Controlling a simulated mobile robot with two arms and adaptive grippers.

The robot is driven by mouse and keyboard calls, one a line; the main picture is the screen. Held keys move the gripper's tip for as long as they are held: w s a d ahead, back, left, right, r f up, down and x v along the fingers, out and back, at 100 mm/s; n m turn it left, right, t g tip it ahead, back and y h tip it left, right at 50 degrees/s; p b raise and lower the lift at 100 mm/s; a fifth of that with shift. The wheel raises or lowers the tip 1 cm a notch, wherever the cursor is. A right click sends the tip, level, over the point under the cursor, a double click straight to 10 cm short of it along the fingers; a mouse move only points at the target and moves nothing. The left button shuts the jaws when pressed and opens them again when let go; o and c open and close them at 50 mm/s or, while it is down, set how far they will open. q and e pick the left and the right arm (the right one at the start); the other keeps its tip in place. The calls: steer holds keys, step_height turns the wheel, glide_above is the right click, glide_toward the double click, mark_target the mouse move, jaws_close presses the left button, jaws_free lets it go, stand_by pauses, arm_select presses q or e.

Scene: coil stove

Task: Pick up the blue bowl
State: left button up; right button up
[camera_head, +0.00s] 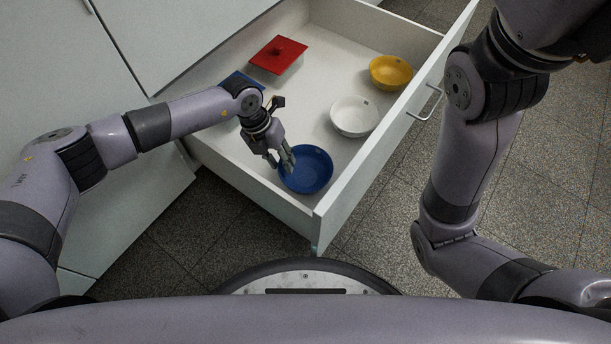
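The blue bowl (309,171) sits upright in the front corner of an open white drawer (270,200). My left gripper (287,163) reaches down into the drawer at the bowl's left rim. Its fingertips overlap the rim in this view. I cannot tell whether the fingers are closed on the rim or only beside it. My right arm hangs at the right side of the view, and its gripper is out of the picture.
A white bowl (354,116), a yellow bowl (391,72) and a red lidded container (278,54) share the drawer. A blue item (240,80) is partly hidden by my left arm. The drawer front (390,130) with its handle (426,102) stands right of the bowls.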

arm_select(q)
jaws_close()
stand_by(0.4)
